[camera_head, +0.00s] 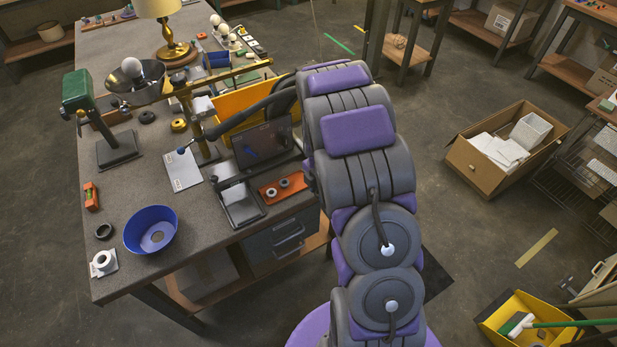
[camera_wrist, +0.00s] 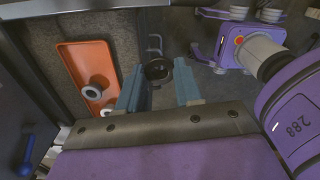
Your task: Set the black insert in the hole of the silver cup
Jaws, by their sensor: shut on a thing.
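The black insert (camera_wrist: 158,70) shows in the wrist view as a small round dark piece between the two blue-grey fingers of my gripper (camera_wrist: 160,84). My gripper is shut on it. In the head view my arm hides the gripper and the insert. No cup shows near the fingers in the wrist view.
An orange tray (camera_head: 264,190) with two grey rings lies near the bench's right edge, left of my gripper in the wrist view (camera_wrist: 72,58). A blue bowl (camera_head: 138,240), a white fitting (camera_head: 103,262) and a yellow bin (camera_head: 245,101) also stand on the bench (camera_head: 190,245).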

